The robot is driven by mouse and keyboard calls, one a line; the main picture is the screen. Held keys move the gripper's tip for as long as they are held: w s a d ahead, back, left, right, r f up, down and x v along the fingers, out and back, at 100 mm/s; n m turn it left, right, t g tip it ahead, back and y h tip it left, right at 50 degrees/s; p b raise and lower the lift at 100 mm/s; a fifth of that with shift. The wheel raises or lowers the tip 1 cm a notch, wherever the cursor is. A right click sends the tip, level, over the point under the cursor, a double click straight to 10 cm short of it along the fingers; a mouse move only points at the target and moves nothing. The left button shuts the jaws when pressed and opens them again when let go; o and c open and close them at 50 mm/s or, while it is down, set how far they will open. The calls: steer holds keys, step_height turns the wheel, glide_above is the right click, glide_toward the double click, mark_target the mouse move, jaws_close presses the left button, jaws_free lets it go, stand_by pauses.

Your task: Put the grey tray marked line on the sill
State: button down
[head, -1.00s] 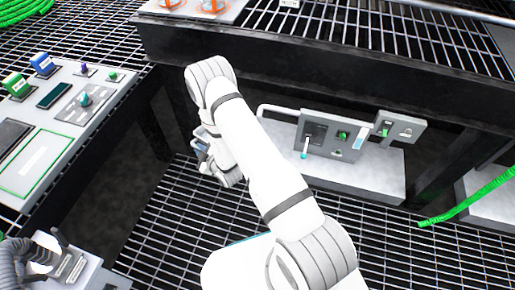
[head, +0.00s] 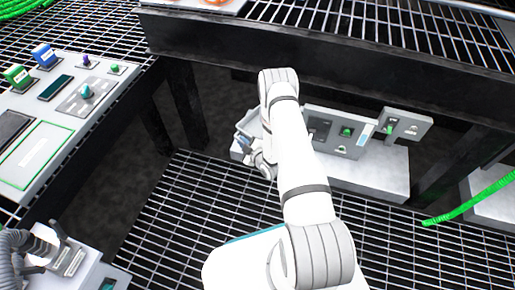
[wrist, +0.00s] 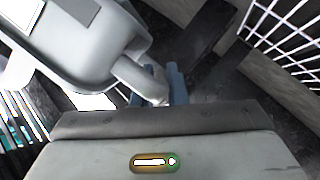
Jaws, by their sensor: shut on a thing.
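My gripper (wrist: 160,88) is shut on the stubby handle of a light grey, tray-like thing (wrist: 85,50), which fills the upper left of the wrist view. A pale label shows on it, but its writing cannot be read. In the head view my gripper (head: 256,152) is low, left of the control panel and below the black beam. A grey piece of the held thing (head: 248,122) shows beside it; my arm hides part of it. I cannot tell which surface is the sill.
A black beam (head: 330,50) edges the raised grating above my arm. A grey plinth (head: 375,172) with a switch panel (head: 350,130) stands right of my gripper. A console (head: 75,110) stands at the left. A green hose (head: 470,205) lies at the right. Open floor grating (head: 190,215) lies in front.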

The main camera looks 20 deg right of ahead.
step_height(320, 180, down, 10)
steer(key=b, duration=0.4)
steer(key=shift+d+r+b, duration=0.2)
steer(key=shift+b, duration=0.1)
steer(key=shift+f, duration=0.1)
steer(key=c, duration=1.5)
jaws_free()
steer(key=shift+o, duration=0.2)
